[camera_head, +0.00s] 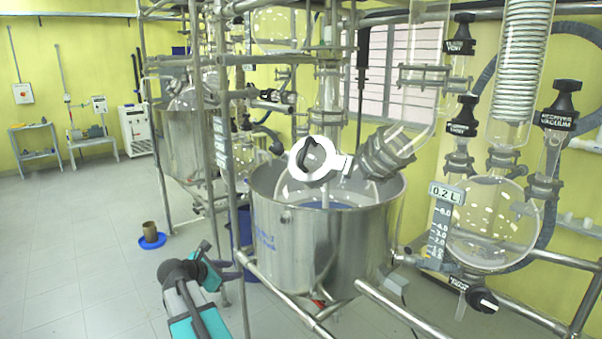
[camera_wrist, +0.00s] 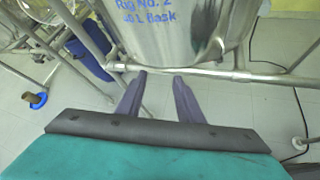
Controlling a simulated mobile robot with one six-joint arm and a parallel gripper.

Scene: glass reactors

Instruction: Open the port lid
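The port lid (camera_head: 313,158) shows in the head view as a white round piece with a black handle. It sits above the rim of a large steel pot (camera_head: 318,240), beside a slanted clamped glass neck. It looks closed, though its hinge side is hard to make out. My gripper (camera_wrist: 161,80) is open and empty, with two purple fingers apart in the wrist view. In the head view my gripper (camera_head: 236,268) is low, to the left of the pot and well below the lid. The wrist view shows the pot's lower wall with blue writing (camera_wrist: 147,14), not the lid.
A horizontal steel rail (camera_head: 290,300) runs in front of the pot, and a vertical post (camera_head: 233,200) stands at its left. A round glass flask (camera_head: 487,225) with valves is at the right. A blue bin (camera_wrist: 88,55) stands behind the frame. Open floor lies to the left.

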